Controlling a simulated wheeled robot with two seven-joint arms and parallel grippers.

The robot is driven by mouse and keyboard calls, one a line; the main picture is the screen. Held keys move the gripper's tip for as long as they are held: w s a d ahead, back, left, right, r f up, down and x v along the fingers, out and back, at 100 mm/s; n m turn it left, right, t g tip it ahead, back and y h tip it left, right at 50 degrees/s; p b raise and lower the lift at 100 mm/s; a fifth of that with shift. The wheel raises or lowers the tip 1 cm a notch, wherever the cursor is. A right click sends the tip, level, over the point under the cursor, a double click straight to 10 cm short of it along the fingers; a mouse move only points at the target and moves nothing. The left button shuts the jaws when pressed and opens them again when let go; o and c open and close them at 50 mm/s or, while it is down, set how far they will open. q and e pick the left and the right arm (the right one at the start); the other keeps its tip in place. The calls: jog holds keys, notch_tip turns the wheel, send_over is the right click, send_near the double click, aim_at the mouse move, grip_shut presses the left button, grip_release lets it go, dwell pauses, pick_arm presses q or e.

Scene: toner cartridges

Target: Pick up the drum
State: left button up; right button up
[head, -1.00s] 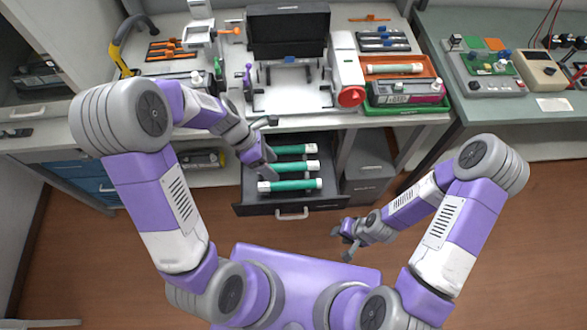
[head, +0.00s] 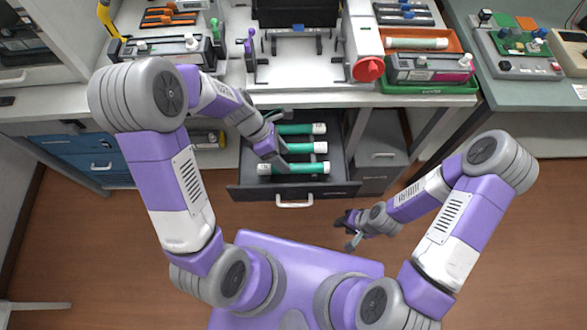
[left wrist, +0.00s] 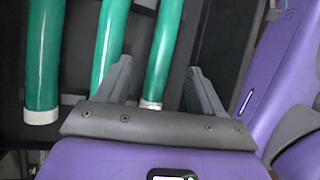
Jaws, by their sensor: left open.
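Three green drums with white ends lie side by side in an open dark drawer (head: 345,190): a back one (head: 300,129), a middle one (head: 305,148) and a front one (head: 300,168). My left gripper (head: 284,138) is open and empty at their left ends. It partly hides the back and middle drums. In the left wrist view, my left gripper's fingers (left wrist: 160,85) stand apart, with one drum (left wrist: 160,55) showing between them. A second drum (left wrist: 108,45) is partly behind one finger. A third drum (left wrist: 42,60) is further left. My right gripper (head: 347,232) is empty, apart from the drawer, its fingers seeming spread.
Above the drawer, the workbench carries a white fixture (head: 290,62), a white unit with a red knob (head: 368,68), an orange tray (head: 450,40) and a green tray (head: 430,88) holding a cartridge. A grey cabinet (head: 375,160) stands right of the drawer. The floor in front is clear.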

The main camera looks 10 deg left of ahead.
aim_at(291, 165)
pick_arm(q)
jog(key=b+x, duration=0.2)
jog(key=x, duration=0.2)
jog(key=shift+d+f+b, duration=0.3)
jog(key=shift+r, duration=0.1)
jog(key=shift+s, duration=0.1)
grip_shut()
